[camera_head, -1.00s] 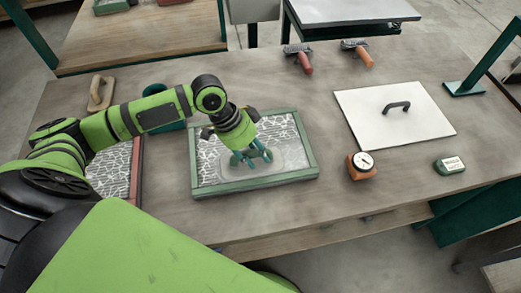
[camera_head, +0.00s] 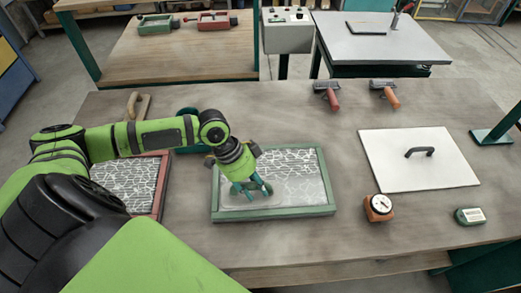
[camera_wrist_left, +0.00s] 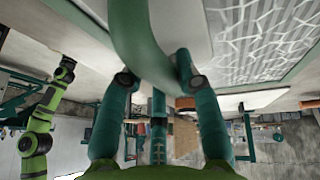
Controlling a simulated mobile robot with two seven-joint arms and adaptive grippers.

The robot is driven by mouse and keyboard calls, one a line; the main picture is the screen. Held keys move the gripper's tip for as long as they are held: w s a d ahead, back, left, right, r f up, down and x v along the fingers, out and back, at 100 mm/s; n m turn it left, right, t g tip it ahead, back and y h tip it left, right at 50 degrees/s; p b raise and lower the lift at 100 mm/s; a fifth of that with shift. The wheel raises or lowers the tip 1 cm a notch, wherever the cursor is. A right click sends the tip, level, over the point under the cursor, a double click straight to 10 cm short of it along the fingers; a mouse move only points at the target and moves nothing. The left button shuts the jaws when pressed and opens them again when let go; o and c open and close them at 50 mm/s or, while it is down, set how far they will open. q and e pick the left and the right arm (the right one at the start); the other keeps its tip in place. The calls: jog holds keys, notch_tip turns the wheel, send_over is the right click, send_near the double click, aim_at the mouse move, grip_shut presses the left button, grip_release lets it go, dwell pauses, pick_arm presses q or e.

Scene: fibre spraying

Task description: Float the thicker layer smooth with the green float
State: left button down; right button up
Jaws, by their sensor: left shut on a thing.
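The green-framed tray (camera_head: 327,210) lies on the table in the middle of the head view. Its panel has a white, crack-like pattern over grey. My left gripper (camera_head: 252,189) points down over the left-centre of this tray, shut on the green float. The float's curved green handle (camera_wrist_left: 130,30) runs between the fingers in the left wrist view, with its pale plate beside the patterned panel. The fingers hide much of the float in the head view. The red-framed tray (camera_head: 157,208), with a similar pattern, lies to the left, partly behind my arm.
A white board with a black handle (camera_head: 446,165) lies at the right. An orange dial gauge (camera_head: 378,208) and a small green device (camera_head: 469,216) stand in front of it. Two orange-handled tools (camera_head: 330,97) and a wooden-handled float (camera_head: 138,106) lie at the back.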

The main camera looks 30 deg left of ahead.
aim_at(269, 185)
pick_arm(q)
jog(key=shift+w+d+p, duration=0.2)
jog(key=shift+w+d, duration=0.4)
jog(key=shift+d, duration=0.25)
jog(key=shift+w+d+p, duration=0.2)
jog(key=shift+w+d, duration=0.4)
jog(key=shift+d, duration=0.2)
jog(key=shift+w+d, duration=0.5)
jog(key=shift+d, duration=0.15)
jog(key=shift+w+d+p, duration=0.3)
jog(key=shift+w+d, duration=0.65)
jog(key=shift+d, duration=0.25)
jog(key=shift+w+d+p, duration=0.25)
jog(key=shift+w+d, duration=0.65)
jog(key=shift+d, duration=0.25)
notch_tip(269, 185, up, 3)
jog(key=p, duration=0.3)
notch_tip(269, 185, up, 4)
jog(key=shift+r+p, duration=0.1)
jog(key=shift+p, duration=0.25)
